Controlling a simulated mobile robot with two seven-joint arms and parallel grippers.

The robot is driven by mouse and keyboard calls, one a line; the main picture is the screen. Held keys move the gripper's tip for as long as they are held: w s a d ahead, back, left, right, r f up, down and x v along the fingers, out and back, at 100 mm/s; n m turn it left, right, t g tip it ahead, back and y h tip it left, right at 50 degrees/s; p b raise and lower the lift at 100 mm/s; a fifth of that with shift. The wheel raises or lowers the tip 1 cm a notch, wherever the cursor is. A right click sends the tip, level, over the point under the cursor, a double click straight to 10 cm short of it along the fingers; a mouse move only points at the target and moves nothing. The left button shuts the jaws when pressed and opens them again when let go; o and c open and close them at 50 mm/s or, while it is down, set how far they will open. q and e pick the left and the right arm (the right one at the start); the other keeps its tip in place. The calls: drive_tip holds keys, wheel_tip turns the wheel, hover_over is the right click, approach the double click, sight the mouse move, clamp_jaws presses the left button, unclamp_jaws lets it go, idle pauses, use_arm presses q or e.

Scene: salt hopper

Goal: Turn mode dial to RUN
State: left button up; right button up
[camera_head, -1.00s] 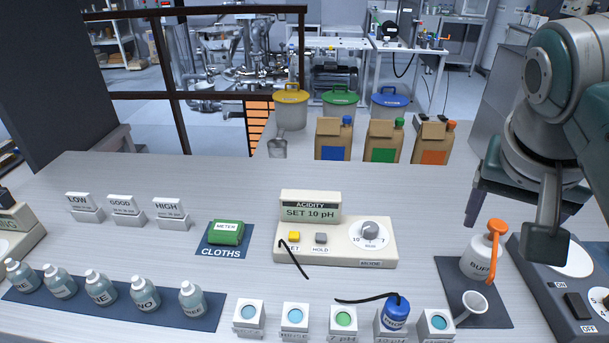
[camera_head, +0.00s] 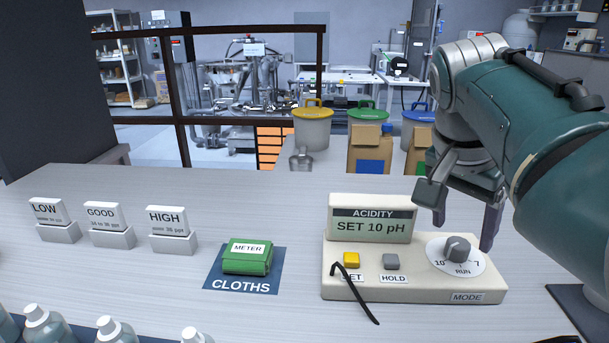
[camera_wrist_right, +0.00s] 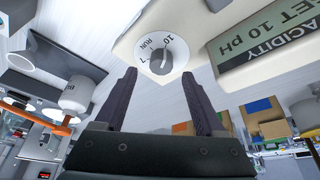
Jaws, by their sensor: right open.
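The mode dial is a grey knob (camera_head: 457,250) on a round white plate marked 10, 7 and RUN, at the right end of the cream acidity meter (camera_head: 400,283). RUN is at the plate's front edge; I cannot tell exactly where the knob points. The meter's display (camera_head: 371,225) reads SET 10 pH. My right gripper (camera_head: 462,221) is open, its fingers above and to either side of the knob. In the right wrist view the knob (camera_wrist_right: 160,60) lies just beyond and between the open fingertips (camera_wrist_right: 158,78), with no contact visible. My left gripper is out of view.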

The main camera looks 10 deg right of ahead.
sight(460, 242)
drive_tip(key=shift+b+x, duration=0.3)
drive_tip(key=shift+x, duration=1.35)
drive_tip(key=shift+c, duration=0.4)
drive_tip(key=shift+r, duration=0.1)
clamp_jaws()
